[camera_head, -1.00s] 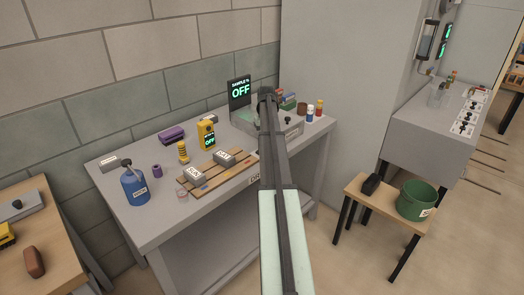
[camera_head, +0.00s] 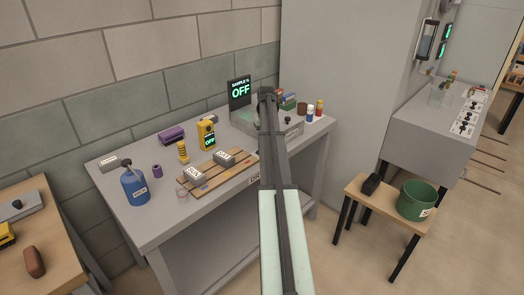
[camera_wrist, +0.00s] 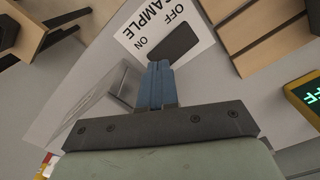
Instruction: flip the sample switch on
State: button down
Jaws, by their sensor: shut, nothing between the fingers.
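The sample switch shows in the wrist view as a dark plate (camera_wrist: 175,42) on a white label (camera_wrist: 140,28) reading OFF, SAMPLE and ON, seen upside down. My gripper (camera_wrist: 158,68) has its blue fingers shut and empty, with their tips at the near edge of the dark plate, by the word ON. I cannot tell whether they touch it. In the head view the arm hides the gripper and most of the switch. A black display (camera_head: 240,92) at the back of the grey bench reads SAMPLE and OFF in green.
The grey bench (camera_head: 150,222) holds a blue bottle (camera_head: 134,187), a yellow meter (camera_head: 206,135) reading OFF and a wooden board (camera_head: 192,188) with blocks. Small bottles (camera_head: 315,111) stand at the back right. A stool (camera_head: 357,193) with a green bucket (camera_head: 416,201) stands to the right.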

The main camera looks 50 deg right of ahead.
jog(key=shift+f, duration=1.1)
dwell(1.0)
jog(key=shift+r, duration=3.55)
